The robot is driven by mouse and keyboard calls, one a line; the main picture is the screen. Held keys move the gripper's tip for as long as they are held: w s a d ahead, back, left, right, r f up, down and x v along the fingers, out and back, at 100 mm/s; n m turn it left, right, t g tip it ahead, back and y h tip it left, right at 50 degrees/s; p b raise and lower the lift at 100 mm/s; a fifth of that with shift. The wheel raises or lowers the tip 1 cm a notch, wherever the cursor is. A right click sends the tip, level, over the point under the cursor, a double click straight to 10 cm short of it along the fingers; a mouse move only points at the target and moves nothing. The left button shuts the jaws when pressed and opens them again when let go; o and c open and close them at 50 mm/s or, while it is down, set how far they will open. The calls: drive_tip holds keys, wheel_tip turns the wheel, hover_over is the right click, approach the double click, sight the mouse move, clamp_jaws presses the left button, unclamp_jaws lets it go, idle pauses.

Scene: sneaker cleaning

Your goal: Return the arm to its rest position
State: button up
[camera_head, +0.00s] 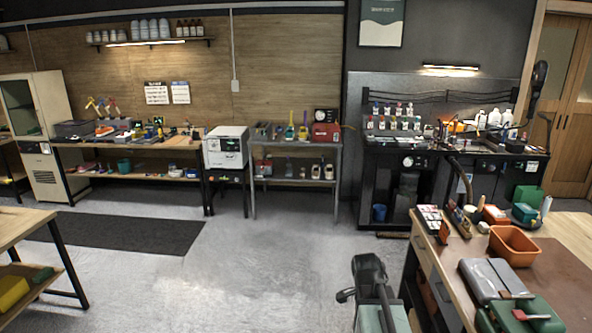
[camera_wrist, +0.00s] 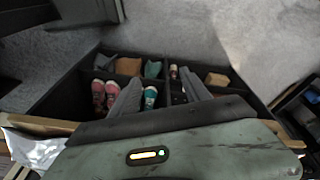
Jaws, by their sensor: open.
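In the wrist view, my gripper (camera_wrist: 160,76) is open, with its two grey fingers spread apart and nothing between them. It points over a dark compartmented tray (camera_wrist: 62,98). Pink sneakers (camera_wrist: 104,96) lie in the left part of the tray, and teal sneakers (camera_wrist: 149,97) show between the fingers. The fingers hide parts of the compartments, and I cannot tell how far above the tray they are. In the head view, part of my arm (camera_head: 370,272) shows at the bottom centre, folded low above the floor; the fingertips cannot be made out there.
At right, a workbench (camera_head: 574,262) carries an orange bin (camera_head: 514,241), a grey case (camera_head: 490,279) and a green case (camera_head: 532,318). A wooden table (camera_head: 22,224) stands at left. Grey floor (camera_head: 225,265) between them is clear. Loaded benches line the back wall.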

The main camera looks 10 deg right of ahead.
drive_tip(key=a+f+n+y+b, duration=0.1)
drive_tip(key=a+f+n+y, duration=0.1)
drive_tip(key=a+n, duration=1.4)
drive_tip(key=shift+s+a+f+y, duration=0.3)
drive_tip(key=shift+a, duration=0.7)
